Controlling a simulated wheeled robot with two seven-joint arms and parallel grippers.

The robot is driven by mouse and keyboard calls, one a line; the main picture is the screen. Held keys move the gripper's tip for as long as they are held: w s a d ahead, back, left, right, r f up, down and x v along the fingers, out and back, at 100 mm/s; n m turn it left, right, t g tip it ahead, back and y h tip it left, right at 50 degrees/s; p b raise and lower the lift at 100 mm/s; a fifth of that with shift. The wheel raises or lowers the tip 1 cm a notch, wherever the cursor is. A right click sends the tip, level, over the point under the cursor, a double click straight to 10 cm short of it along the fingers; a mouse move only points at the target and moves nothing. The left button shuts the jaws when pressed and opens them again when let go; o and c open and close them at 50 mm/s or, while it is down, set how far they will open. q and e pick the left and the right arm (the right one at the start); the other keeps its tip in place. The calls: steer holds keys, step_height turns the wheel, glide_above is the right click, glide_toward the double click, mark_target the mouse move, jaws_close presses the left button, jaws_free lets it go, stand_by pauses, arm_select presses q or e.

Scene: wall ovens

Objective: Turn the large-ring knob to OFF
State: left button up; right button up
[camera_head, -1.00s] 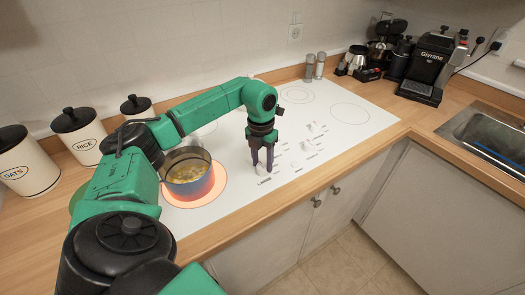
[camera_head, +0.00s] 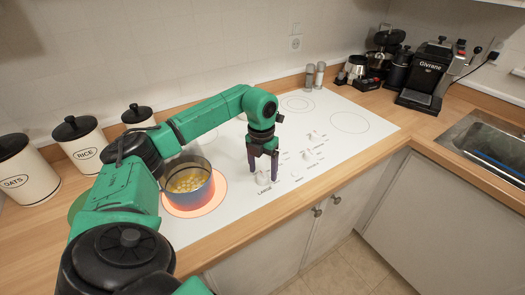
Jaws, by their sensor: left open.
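The large-ring knob (camera_head: 263,178) is a small white knob on the front left of the white cooktop, with the label LARGE in front of it. My left gripper (camera_head: 263,175) points down over it with its two dark fingers apart, one on each side of the knob. I cannot tell whether the fingers touch it or where its pointer stands. The large ring (camera_head: 181,211) glows orange-red at the cooktop's left. A pot (camera_head: 188,184) with yellowish food in it stands on this ring. My right gripper is out of view.
Other white knobs (camera_head: 309,155) sit to the right of my gripper. Canisters (camera_head: 75,140) stand at the left, two shakers (camera_head: 314,75) behind the cooktop, and coffee machines (camera_head: 425,75) at the back right. The front right of the cooktop is clear.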

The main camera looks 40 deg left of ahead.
mark_target(262, 173)
arm_select(q)
step_height(262, 173, up, 14)
steer(key=shift+a+p, duration=0.2)
steer(key=shift+p, duration=0.2)
steer(key=shift+s, duration=0.1)
